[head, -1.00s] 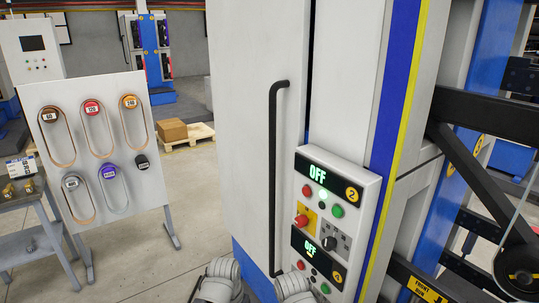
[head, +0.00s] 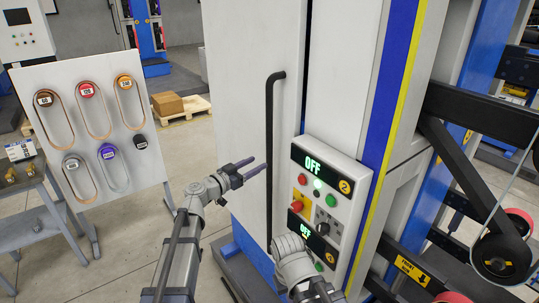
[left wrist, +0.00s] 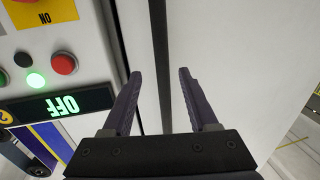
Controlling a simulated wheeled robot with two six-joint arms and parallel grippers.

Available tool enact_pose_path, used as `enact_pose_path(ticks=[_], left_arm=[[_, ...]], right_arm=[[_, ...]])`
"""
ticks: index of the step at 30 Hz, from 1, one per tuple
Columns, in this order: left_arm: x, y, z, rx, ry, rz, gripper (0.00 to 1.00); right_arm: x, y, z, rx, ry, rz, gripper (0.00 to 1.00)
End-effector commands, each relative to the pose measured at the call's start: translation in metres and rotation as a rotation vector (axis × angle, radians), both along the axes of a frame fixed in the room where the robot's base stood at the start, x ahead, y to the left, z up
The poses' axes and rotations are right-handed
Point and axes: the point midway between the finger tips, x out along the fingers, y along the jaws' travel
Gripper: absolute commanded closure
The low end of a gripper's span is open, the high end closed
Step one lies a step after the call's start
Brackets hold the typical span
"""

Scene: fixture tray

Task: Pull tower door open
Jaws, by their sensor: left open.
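The tower door (head: 240,95) is a tall light-grey panel in the head view, and it looks closed. Its long black vertical handle (head: 270,150) runs along the door's right side. My left gripper (head: 254,166) is open, with its dark fingers pointing at the handle from the left at about mid-height. In the left wrist view the handle (left wrist: 158,45) shows as a dark bar lined up between the two open fingers (left wrist: 160,75). I cannot tell whether it is inside the jaws or just ahead. My right arm shows low in front of the handle's bottom end; its gripper does not show.
A control box (head: 325,190) with buttons and OFF displays stands out just right of the handle. A belt display board (head: 100,145) stands at the left, beside a grey table (head: 35,195). A pallet with a cardboard box (head: 167,104) lies behind. Floor left of the door is clear.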

Motion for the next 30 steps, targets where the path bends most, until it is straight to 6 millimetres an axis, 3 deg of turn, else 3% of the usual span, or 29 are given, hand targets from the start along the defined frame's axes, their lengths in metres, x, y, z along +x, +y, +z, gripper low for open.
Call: enact_pose_path(ticks=[11,24,30], left_arm=[[0.01,-0.004,0.003,-0.005,-0.016,0.008,0.41],[0.055,-0.045,0.003,-0.006,-0.015,0.007,0.41],[0.06,-0.052,0.003,-0.006,-0.015,0.008,0.41]], right_arm=[[0.0,0.0,0.0,0.0,0.0,0.0,1.0],[0.0,0.0,0.0,0.0,0.0,0.0,1.0],[0.0,0.0,0.0,0.0,0.0,0.0,1.0]])
